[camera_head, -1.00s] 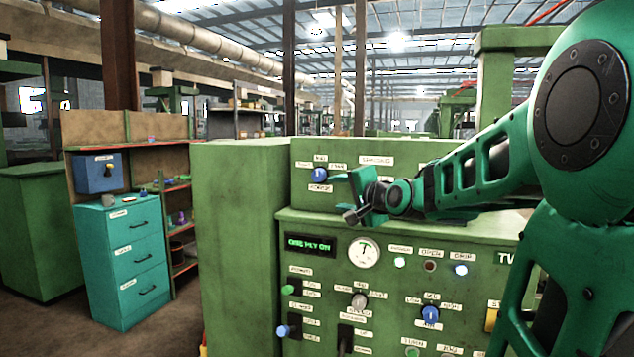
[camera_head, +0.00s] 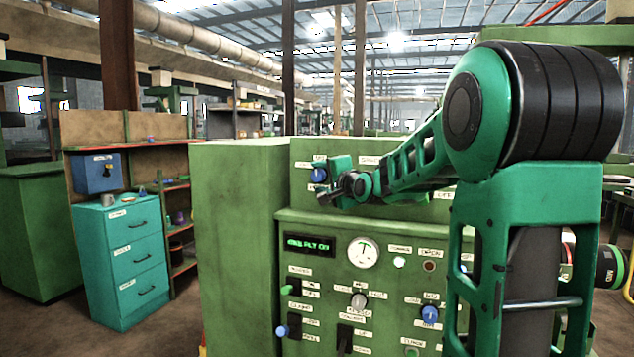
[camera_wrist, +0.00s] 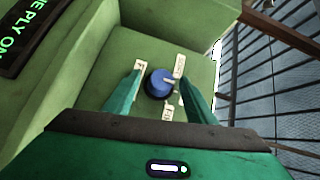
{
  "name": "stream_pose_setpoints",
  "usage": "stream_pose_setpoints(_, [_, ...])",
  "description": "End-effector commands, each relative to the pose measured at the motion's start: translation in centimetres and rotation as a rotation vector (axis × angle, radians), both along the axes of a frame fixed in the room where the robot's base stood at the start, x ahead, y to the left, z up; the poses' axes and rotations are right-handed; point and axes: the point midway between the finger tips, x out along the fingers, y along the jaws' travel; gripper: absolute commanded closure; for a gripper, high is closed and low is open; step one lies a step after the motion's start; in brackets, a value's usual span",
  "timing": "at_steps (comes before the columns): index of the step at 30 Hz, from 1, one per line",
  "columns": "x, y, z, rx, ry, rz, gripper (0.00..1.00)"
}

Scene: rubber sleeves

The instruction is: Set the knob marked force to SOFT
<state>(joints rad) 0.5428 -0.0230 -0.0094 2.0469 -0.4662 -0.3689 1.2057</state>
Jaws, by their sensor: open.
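A blue knob (camera_head: 319,174) sits on the upper panel of the green machine (camera_head: 240,240), with small white labels around it. Their words are too small to read surely, so I cannot confirm it is the force knob. In the wrist view the blue knob (camera_wrist: 158,86) shows a pale pointer mark toward the right, near the upper-right label (camera_wrist: 179,66). My gripper (camera_wrist: 161,82) is open, its two green fingers on either side of the knob with gaps visible. In the head view my gripper (camera_head: 330,180) is at the knob and partly covers its right side and labels.
The lower panel has a lit display (camera_head: 309,245), a round gauge (camera_head: 363,252), a grey knob (camera_head: 358,300), another blue knob (camera_head: 429,314) and lamps. A ledge juts out below the upper panel. A teal drawer cabinet (camera_head: 122,260) stands apart at left.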

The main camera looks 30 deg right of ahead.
Motion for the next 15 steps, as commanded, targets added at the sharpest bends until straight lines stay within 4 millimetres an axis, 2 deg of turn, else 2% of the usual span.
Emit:
stream_pose_setpoints(9, [0.22,-0.03,-0.01,0.000,0.000,0.000,0.49])
stream_pose_setpoints(14, [0.21,-0.04,-0.03,0.000,0.000,0.000,0.88])
stream_pose_setpoints(15, [0.20,-0.04,-0.04,0.000,0.001,0.000,0.91])
